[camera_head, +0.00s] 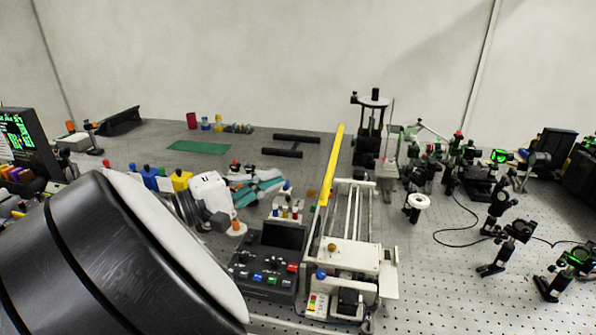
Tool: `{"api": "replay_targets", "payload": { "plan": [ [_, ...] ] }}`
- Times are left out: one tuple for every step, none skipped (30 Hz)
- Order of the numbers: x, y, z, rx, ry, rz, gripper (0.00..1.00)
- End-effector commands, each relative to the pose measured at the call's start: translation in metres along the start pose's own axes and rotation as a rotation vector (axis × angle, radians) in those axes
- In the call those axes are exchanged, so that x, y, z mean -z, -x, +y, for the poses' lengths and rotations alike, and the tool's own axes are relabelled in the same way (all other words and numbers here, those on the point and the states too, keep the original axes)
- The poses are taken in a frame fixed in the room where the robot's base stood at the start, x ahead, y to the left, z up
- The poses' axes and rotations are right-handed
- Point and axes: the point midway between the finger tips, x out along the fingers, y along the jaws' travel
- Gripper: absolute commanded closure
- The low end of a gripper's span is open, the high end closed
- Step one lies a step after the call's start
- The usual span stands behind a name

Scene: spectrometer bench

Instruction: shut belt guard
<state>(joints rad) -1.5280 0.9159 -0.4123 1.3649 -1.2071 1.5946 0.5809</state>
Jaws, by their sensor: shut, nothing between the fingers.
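A long yellow bar, which looks like the belt guard (333,160), stands raised and tilted along the left side of a cream belt machine (354,256). The machine has a long rail frame, and its bed is uncovered. My gripper (282,184), with teal and dark fingers, is left of the guard's lower end and apart from it in the picture. It looks shut and empty. Its exact height above the bench is hard to judge. My arm's large dark and white link fills the lower left.
A control box (268,262) with coloured knobs stands left of the machine. A small rack with coloured vials (288,208) is behind it. Optics mounts (498,213) crowd the right side. A black post stand (370,130) rises behind the machine. A green mat (198,148) lies at the back left.

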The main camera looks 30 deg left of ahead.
Motion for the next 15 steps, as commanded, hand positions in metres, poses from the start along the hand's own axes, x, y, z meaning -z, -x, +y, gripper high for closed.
{"api": "replay_targets", "payload": {
  "plan": [
    [-0.002,-0.011,0.001,0.0,0.002,-0.004,1.0],
    [-0.002,-0.017,0.001,0.0,0.002,-0.004,1.0],
    [-0.001,-0.025,0.001,-0.001,0.001,-0.004,1.0],
    [-0.001,-0.03,0.001,-0.001,0.001,-0.004,1.0],
    [-0.001,-0.035,0.001,0.0,0.001,-0.003,1.0],
    [-0.004,-0.041,0.001,0.0,0.002,-0.003,1.0],
    [-0.008,-0.043,0.002,0.0,0.002,-0.003,1.0],
    [-0.012,-0.046,0.002,0.001,0.002,-0.003,1.0],
    [-0.015,-0.05,0.002,0.001,0.002,-0.001,1.0],
    [-0.018,-0.052,0.002,0.0,0.002,-0.001,1.0],
    [-0.02,-0.055,0.002,0.0,0.001,-0.001,1.0],
    [-0.023,-0.058,0.002,0.0,0.001,-0.001,1.0],
    [-0.024,-0.059,0.001,0.0,0.0,0.0,1.0],
    [-0.025,-0.061,0.001,0.001,0.0,0.0,1.0],
    [-0.027,-0.062,0.001,0.001,0.0,0.0,1.0]
  ]
}}
